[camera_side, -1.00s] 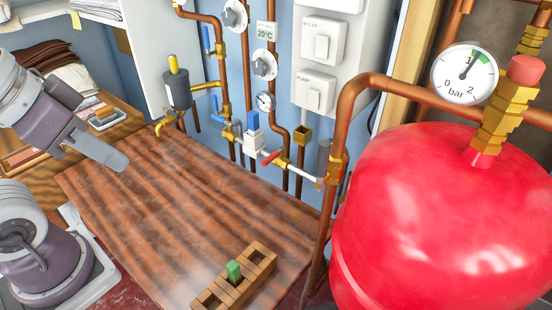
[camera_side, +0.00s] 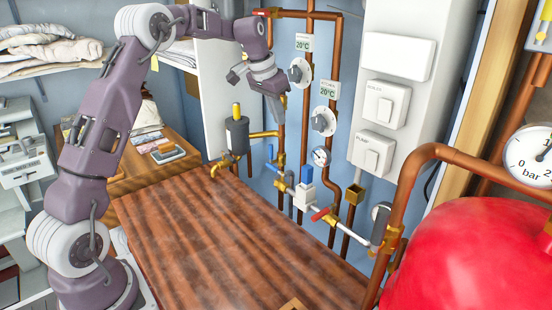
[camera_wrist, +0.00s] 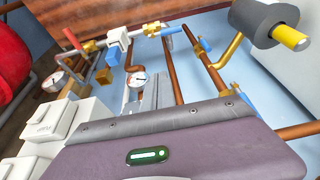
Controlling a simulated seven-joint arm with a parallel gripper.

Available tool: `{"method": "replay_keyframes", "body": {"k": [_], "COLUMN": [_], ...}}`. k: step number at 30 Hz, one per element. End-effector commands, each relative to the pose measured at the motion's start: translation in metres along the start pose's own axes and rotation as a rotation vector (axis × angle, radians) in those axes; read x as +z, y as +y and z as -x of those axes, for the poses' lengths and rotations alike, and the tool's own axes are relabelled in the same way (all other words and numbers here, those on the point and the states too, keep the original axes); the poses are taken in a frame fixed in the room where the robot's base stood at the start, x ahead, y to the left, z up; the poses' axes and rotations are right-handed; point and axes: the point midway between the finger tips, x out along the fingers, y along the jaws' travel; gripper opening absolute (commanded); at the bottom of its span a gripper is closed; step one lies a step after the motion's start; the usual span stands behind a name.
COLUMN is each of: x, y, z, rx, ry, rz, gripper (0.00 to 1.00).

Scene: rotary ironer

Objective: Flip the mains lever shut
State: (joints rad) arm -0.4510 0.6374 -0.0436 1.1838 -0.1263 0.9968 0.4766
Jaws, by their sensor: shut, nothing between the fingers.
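No label marks a mains lever, so I cannot tell which handle it is. In the side view, a red lever (camera_side: 322,214) sits on the low pipe run. A blue lever (camera_side: 270,152) is on a copper pipe further left, and a small blue handle (camera_side: 281,183) is just below it. A red handle (camera_side: 261,13) is on the top pipe. My gripper (camera_side: 279,112) is shut and empty, pointing down in front of the upright pipes, above the blue lever. In the wrist view, my gripper (camera_wrist: 152,95) partly hides the pipes; the red lever (camera_wrist: 71,39) shows upper left.
A dark grey cylinder (camera_side: 237,135) with a yellow top stands left of the pipes. Dials (camera_side: 323,121) and a white switch panel (camera_side: 398,62) are on the right. A red tank (camera_side: 465,255) fills the lower right. The wooden tabletop (camera_side: 220,250) is largely clear.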

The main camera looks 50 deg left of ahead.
Motion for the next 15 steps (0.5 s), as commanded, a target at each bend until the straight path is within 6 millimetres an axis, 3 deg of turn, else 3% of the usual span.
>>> {"method": "replay_keyframes", "body": {"k": [1,3,6,15], "x": [-0.003,-0.006,-0.008,-0.008], "y": [-0.015,-0.030,-0.041,-0.044], "z": [-0.019,-0.037,-0.051,-0.053], "rx": [0.004,0.007,0.010,0.010], "ry": [-0.006,-0.008,-0.009,-0.008], "rz": [0.006,0.007,0.007,0.006], "gripper": [0.00,0.00,0.00,0.00]}}
